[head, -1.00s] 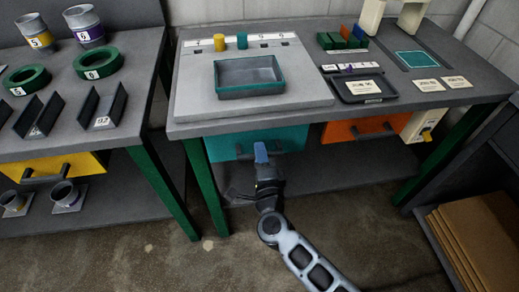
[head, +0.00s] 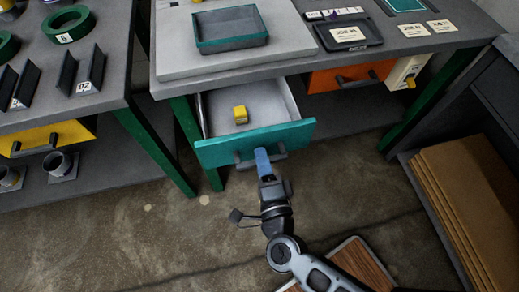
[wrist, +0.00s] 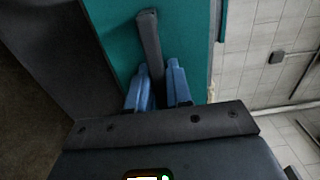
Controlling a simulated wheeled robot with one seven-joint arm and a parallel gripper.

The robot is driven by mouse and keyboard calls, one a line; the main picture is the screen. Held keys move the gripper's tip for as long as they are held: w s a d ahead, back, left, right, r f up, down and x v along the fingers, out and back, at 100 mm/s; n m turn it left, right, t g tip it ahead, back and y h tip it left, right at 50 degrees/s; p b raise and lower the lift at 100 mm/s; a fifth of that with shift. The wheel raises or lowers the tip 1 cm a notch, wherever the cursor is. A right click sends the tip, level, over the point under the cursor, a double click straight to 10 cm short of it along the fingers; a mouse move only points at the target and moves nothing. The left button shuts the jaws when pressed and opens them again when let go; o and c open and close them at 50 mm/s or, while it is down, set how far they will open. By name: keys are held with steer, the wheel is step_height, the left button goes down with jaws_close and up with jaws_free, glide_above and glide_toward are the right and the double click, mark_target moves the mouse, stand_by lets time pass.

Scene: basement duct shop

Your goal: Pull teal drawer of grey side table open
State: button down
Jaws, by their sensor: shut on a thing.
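The teal drawer (head: 256,146) of the grey side table (head: 230,72) stands pulled out toward me in the head view. A small yellow block (head: 240,114) lies inside it, on the light grey drawer floor. My gripper (head: 263,160) is at the drawer's front, with its blue fingers at the dark handle (head: 281,152). In the wrist view the handle (wrist: 150,45) runs between the two blue fingers (wrist: 158,88), against the teal front (wrist: 112,32). My gripper is shut on the handle. The fingertips' contact is partly hidden in the head view.
An orange drawer (head: 350,77) is shut to the right. A teal-rimmed tray (head: 231,29) sits on the tabletop. A bench with a yellow drawer (head: 48,139) stands left. Brown boards (head: 463,193) fill a low shelf at right.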

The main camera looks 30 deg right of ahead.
steer(key=shift+s, duration=0.1)
steer(key=c, duration=1.1)
jaws_free()
steer(key=b+v, duration=0.1)
steer(key=v, duration=0.6)
steer(key=shift+s+a, duration=0.1)
steer(key=shift+s, duration=0.25)
steer(key=s+d+r+n+y, duration=0.2)
steer(key=s+r+n, duration=0.3)
steer(key=n, duration=0.2)
steer(key=s+d+r+n+g+y, duration=0.1)
steer(key=s+d+r+n, duration=0.2)
steer(key=s+r+n, duration=0.3)
steer(key=s+d+r+n+g+y, duration=0.1)
steer(key=s+d+r+n+y, duration=0.1)
steer(key=s+r+n, duration=0.4)
steer(key=shift+s+d+n+y, duration=0.15)
steer(key=shift+n, duration=0.5)
steer(key=shift+s+d+n+y, duration=0.1)
steer(key=shift+d+n+y, duration=0.05)
steer(key=shift+n, duration=0.5)
